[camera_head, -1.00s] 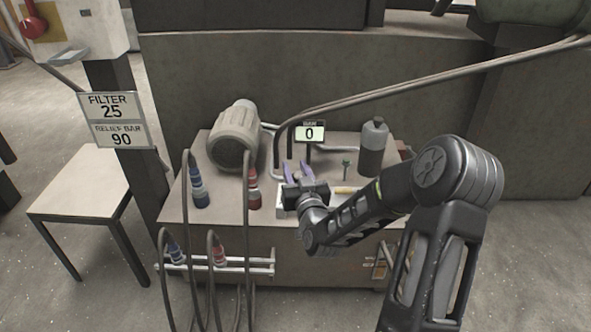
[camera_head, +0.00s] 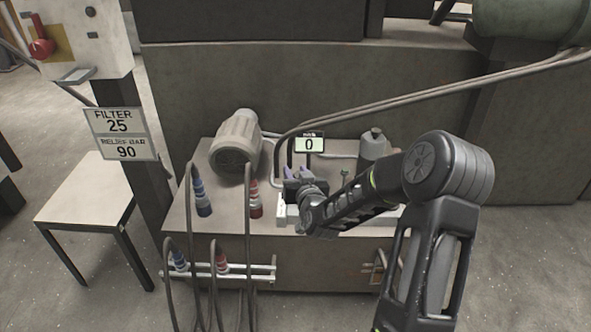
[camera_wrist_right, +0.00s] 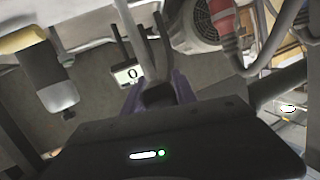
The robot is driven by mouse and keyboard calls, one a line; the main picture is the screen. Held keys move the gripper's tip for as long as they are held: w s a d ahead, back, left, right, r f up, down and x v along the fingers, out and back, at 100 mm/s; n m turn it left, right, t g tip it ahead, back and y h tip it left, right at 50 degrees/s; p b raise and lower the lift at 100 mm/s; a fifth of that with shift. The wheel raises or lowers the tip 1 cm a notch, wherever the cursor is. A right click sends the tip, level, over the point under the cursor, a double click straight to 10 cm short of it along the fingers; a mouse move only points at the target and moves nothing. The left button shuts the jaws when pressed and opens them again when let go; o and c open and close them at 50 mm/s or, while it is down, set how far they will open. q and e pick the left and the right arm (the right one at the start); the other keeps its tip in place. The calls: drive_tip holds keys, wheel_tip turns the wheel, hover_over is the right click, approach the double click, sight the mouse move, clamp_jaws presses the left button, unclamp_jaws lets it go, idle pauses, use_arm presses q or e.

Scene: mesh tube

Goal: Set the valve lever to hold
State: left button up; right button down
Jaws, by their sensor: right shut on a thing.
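My right gripper (camera_head: 299,172) is over the cart top, just in front of the digital display (camera_head: 309,145), which reads 0. Its purple fingers are shut on a small dark part (camera_wrist_right: 158,95), seen between them in the right wrist view. I cannot tell whether this part is the valve lever; the gripper hides most of it in the head view. A small tan handle-like part (camera_head: 378,266) is on the cart's front right, beside a label too small to read. My left gripper is not in view.
Hoses with blue (camera_head: 202,198) and red (camera_head: 255,200) couplings hang at the front left. A white tray (camera_head: 282,212) is under the gripper. A sign reads FILTER 25 (camera_head: 118,121).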

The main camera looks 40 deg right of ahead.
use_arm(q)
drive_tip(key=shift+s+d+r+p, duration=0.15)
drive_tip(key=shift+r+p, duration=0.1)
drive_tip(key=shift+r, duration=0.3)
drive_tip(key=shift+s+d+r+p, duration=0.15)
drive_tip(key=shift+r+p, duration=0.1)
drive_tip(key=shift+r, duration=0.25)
use_arm(e)
drive_tip(key=shift+w+d+f+g+y, duration=0.1)
drive_tip(key=shift+w+d+g+y, duration=0.15)
drive_tip(key=shift+w+d+g, duration=0.35)
drive_tip(key=shift+w+d+f+g+y, duration=0.1)
drive_tip(key=shift+w+d+g+y, duration=0.2)
drive_tip(key=shift+w+d, duration=0.5)
drive_tip(key=shift+w+a, duration=0.15)
drive_tip(key=c, duration=1.2)
unclamp_jaws()
drive_tip(key=shift+f, duration=0.1)
drive_tip(key=shift+c, duration=0.2)
drive_tip(key=shift+o, duration=1.2)
drive_tip(key=shift+r, duration=0.2)
